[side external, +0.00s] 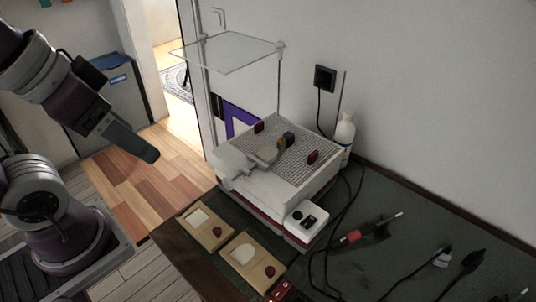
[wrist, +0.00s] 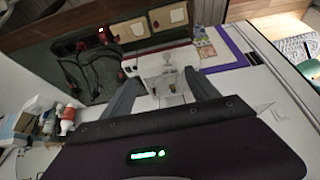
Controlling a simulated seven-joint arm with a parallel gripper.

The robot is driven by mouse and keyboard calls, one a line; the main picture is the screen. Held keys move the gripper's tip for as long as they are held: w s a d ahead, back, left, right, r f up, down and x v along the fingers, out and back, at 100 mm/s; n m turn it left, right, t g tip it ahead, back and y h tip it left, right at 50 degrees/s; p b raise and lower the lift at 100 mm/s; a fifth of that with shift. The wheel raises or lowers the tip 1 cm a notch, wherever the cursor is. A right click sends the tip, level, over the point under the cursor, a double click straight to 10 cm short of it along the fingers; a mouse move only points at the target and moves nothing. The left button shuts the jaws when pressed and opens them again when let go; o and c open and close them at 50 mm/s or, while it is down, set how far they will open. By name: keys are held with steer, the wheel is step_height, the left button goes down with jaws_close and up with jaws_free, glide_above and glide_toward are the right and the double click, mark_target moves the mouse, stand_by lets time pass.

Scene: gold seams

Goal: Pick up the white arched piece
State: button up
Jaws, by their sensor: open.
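A white arched piece (side external: 243,253), flat with a rounded edge, lies in the nearer wooden tray (side external: 238,266) at the front edge of the bench, beside a dark red round spot. A second wooden tray (side external: 216,239) to its left holds a squarer white piece (side external: 198,217). Both trays show small at the top of the wrist view, where I cannot tell the pieces' shapes well. My gripper (side external: 135,143) hangs in the air at the left, well away from the trays. In the wrist view my gripper (wrist: 161,90) has its fingers wide apart with nothing held between them.
A white machine with a perforated top (side external: 300,150) stands behind the trays, under a clear raised panel (side external: 232,50). A white bottle (side external: 345,130) stands behind it. Cables and a red-handled tool (side external: 354,237) lie on the dark mat at right.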

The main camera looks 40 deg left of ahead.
steer(key=w+r+g, duration=0.2)
steer(key=w, duration=0.6)
steer(key=g, duration=0.4)
glide_above(265, 154)
step_height(265, 154, down, 18)
steer(key=shift+f, duration=0.2)
step_height(265, 154, down, 7)
steer(key=shift+r, duration=0.1)
jaws_close()
